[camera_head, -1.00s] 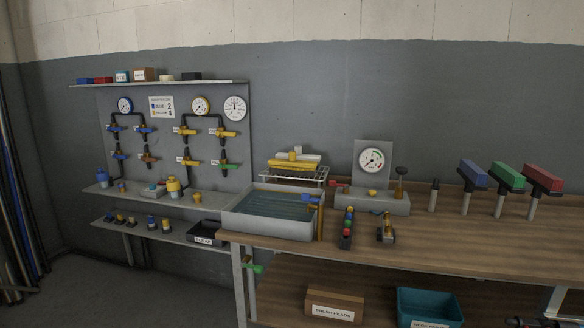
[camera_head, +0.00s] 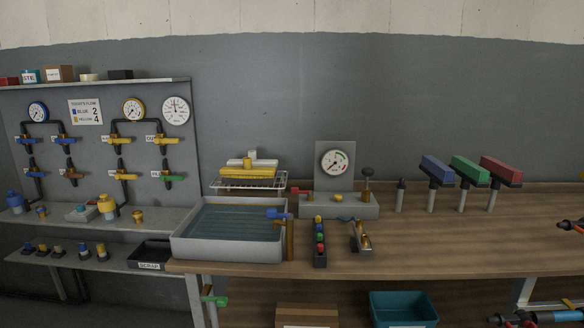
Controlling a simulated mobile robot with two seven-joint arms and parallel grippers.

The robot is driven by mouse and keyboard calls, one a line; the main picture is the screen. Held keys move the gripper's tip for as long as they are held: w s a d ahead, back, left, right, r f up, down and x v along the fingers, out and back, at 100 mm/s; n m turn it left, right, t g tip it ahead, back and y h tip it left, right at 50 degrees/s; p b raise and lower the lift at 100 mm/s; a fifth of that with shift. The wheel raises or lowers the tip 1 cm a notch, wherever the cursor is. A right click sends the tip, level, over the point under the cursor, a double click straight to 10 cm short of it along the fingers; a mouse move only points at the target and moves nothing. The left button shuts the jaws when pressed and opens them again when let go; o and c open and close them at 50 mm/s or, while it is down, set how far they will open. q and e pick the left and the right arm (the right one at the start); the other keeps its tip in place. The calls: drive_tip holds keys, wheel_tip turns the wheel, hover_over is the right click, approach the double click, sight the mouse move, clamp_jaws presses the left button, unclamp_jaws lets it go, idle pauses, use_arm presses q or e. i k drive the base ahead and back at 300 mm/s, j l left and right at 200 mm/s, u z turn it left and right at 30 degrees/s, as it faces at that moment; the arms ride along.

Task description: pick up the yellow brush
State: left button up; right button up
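The likely yellow brush is a flat yellow block (camera_head: 248,172) lying on a white wire rack (camera_head: 247,187) behind the grey water basin. A pale block and a small yellow knob-like part show with it; where one piece ends and the other begins is hard to tell. Brush-like blocks in blue (camera_head: 437,169), green (camera_head: 470,169) and red (camera_head: 501,170) sit on upright posts at the right of the bench.
The grey basin (camera_head: 183,246) stands on the wooden bench's left end, in front of the rack. A gauge stand (camera_head: 334,160) is right of the rack. A bare post (camera_head: 400,196) stands beside the blue block. The bench front right (camera_head: 450,250) is clear.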

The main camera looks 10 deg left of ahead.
sight(247, 174)
drive_tip(key=i+j, duration=0.15)
drive_tip(key=j, duration=0.15)
drive_tip(key=i+j+z, duration=0.15)
drive_tip(key=j, duration=0.2)
drive_tip(key=i+j, duration=0.2)
drive_tip(key=j, duration=0.15)
drive_tip(key=i+j+z, duration=0.1)
drive_tip(key=j, duration=0.25)
drive_tip(key=i+j+z, duration=0.1)
drive_tip(key=j, duration=0.25)
drive_tip(key=i+j, duration=0.2)
drive_tip(key=j, duration=0.15)
drive_tip(key=i+j+z, duration=0.1)
drive_tip(key=j, duration=0.25)
